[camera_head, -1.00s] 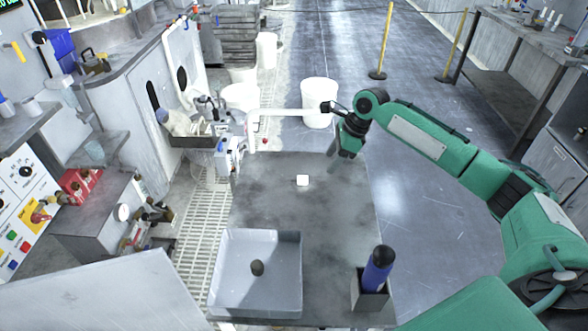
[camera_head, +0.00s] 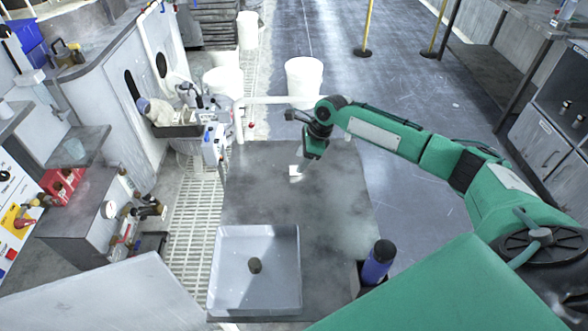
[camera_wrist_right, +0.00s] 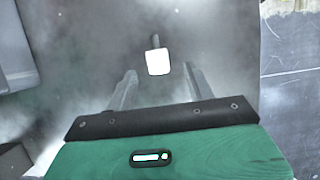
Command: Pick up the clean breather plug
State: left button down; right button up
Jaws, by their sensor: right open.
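A small white piece, apparently the clean breather plug (camera_head: 295,170), lies on the grey table (camera_head: 335,205), partly hidden by my right gripper. In the right wrist view the plug (camera_wrist_right: 158,62) shows a white block-like head with a short dark stem pointing away from my gripper. My right gripper (camera_wrist_right: 161,80) is open, with one finger on each side of the plug's line and the plug just beyond the fingertips; nothing is between them. In the head view my right gripper (camera_head: 302,168) points down at the plug. I cannot tell its exact height. My left gripper is not in view.
A grey tray (camera_head: 222,255) with a small dark knob-like piece (camera_head: 255,265) stands at the table's front left. A blue bottle (camera_head: 378,262) stands at the front right. A white horizontal bar (camera_head: 270,100) runs behind the table. The table's middle is clear.

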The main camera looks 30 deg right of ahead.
aim_at(296, 166)
jog(key=x, duration=0.4)
jog(key=shift+a+f+p, duration=0.1)
jog(key=shift+p, duration=0.2)
jog(key=shift+s, duration=0.1)
jog(key=c, duration=1)
jog(key=shift+c, duration=0.2)
